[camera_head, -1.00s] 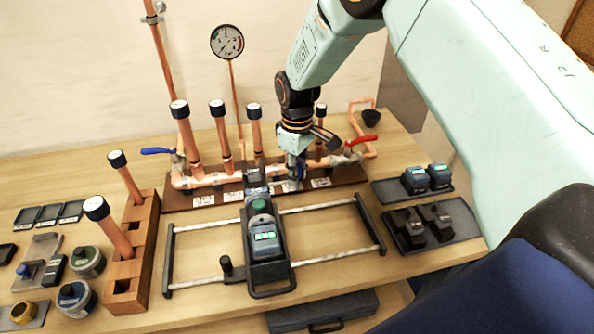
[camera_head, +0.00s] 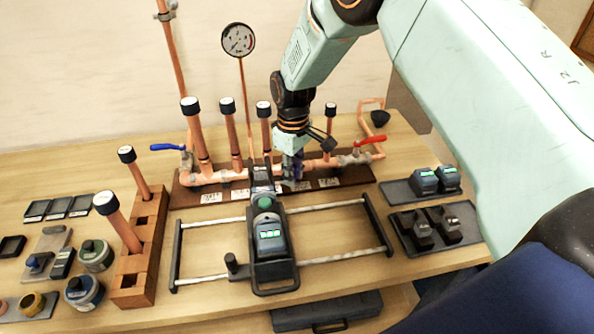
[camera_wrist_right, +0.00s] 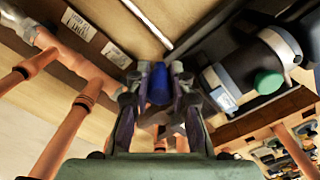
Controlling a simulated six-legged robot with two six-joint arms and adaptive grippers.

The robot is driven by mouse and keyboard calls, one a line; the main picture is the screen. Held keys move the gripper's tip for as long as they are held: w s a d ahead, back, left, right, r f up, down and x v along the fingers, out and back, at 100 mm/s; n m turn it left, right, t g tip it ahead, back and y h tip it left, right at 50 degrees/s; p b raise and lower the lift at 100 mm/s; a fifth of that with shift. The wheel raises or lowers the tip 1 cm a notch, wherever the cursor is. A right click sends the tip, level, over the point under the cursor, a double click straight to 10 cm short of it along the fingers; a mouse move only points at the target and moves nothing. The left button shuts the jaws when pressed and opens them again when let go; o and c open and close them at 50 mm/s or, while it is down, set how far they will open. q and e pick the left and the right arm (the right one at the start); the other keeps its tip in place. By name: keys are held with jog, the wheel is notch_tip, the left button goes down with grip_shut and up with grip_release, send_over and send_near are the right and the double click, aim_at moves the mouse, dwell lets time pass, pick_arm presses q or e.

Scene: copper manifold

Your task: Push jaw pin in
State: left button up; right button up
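My right gripper (camera_head: 292,180) points down just right of the jaw end, in front of the manifold. In the wrist view its fingers (camera_wrist_right: 159,80) close around a small blue cylinder (camera_wrist_right: 159,85), which looks like the jaw pin. I cannot tell whether it touches the jaw. The pin's seat is hidden. My left gripper is not in view.
The copper manifold (camera_head: 232,176) with upright capped pipes and a gauge (camera_head: 238,40) stands behind. Two rails (camera_head: 335,204) flank the tool. A wooden pipe block (camera_head: 135,262) is at left; trays with batteries (camera_head: 424,182) and dark jaws (camera_head: 446,225) are at right.

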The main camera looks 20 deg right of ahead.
jog(key=o, duration=0.5)
jog(key=shift+d+f, duration=0.1)
jog(key=shift+d, duration=0.05)
notch_tip(320, 180, up, 12)
jog(key=shift+f, duration=0.1)
dwell(0.3)
